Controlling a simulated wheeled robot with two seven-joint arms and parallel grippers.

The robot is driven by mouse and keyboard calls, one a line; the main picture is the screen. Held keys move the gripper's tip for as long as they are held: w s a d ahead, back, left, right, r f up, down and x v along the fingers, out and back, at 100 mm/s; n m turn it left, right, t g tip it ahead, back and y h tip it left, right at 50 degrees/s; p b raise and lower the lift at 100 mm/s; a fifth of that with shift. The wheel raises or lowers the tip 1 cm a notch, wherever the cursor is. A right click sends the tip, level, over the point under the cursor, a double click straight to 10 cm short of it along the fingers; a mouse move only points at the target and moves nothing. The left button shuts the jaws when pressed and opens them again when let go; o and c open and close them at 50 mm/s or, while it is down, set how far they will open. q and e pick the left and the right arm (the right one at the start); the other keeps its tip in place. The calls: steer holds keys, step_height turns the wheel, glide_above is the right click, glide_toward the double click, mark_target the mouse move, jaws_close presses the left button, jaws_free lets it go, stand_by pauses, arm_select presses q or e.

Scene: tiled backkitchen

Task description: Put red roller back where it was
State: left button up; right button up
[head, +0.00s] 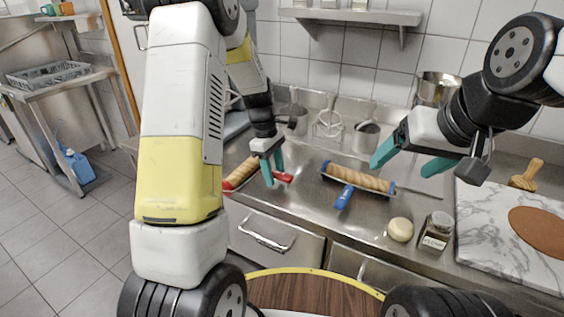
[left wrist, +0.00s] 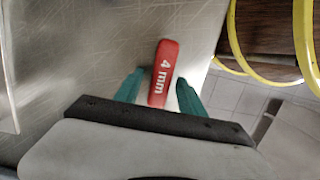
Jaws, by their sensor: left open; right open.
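The red roller (head: 240,174) lies on the steel counter at the left, with a ridged wooden barrel and red handle; my left arm partly hides it. My left gripper (head: 274,177) is open, pointing down at the red handle. In the left wrist view, the handle, marked "4 mm" (left wrist: 163,73), lies between the open teal fingers (left wrist: 158,92), with gaps visible at both sides. A similar blue-handled roller (head: 358,180) lies to the right on the counter. My right gripper (head: 400,169) is open and empty above the counter, right of the blue-handled roller.
Metal containers (head: 366,135) stand at the back wall. A yellow-rimmed wooden round top (head: 310,290) is in front.

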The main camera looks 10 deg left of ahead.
arm_select(q)
steer(key=shift+r, duration=0.1)
step_height(320, 180, up, 12)
steer(key=a, duration=0.2)
steer(key=s+r+m+t, duration=0.3)
steer(key=s+r+m, duration=0.3)
steer(key=s+r, duration=0.25)
steer(key=s+d+r+m+t, duration=0.1)
steer(key=s+m+t, duration=0.3)
steer(key=s+m, duration=0.4)
steer(key=s, duration=0.6)
steer(key=shift+s+r+m, duration=0.25)
steer(key=shift+s+m, duration=0.05)
